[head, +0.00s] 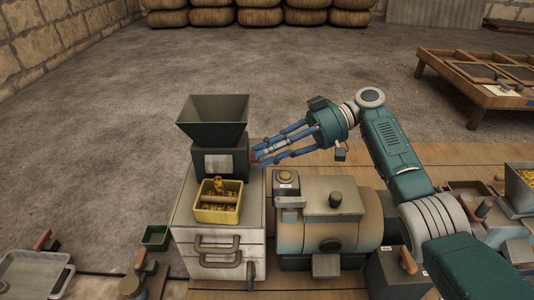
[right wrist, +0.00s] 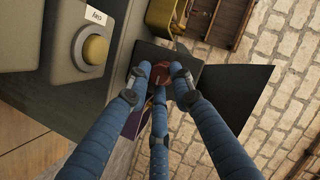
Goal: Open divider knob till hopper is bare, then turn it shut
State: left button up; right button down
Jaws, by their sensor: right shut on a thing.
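The grey hopper (head: 212,121) stands as an open funnel on the dark divider body (head: 220,160); its visible inside walls look bare, and its bottom is hard to make out. My right gripper (head: 257,160) is at the right side of the divider. In the right wrist view, its blue fingers (right wrist: 158,80) are shut around the reddish-brown divider knob (right wrist: 161,70). A yellow bin (head: 217,216) sits below the divider front, with yellow-brown material (head: 215,202) in it and a yellow clump (head: 219,184) above its back edge. My left gripper is out of view.
The divider stands on a pale cabinet (head: 182,225) with drawer handles. A teal and tan machine (head: 325,222) stands close to its right, below my right arm. A small green tray (head: 156,237) is at left. A low wooden table (head: 480,80) is at back right.

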jog(key=shift+s+f, duration=0.1)
jog(key=shift+f, duration=0.05)
jog(key=c, duration=1.8)
grip_release()
jog(key=shift+c, duration=0.2)
jog(key=v, duration=0.7)
jog(key=shift+d, duration=0.25)
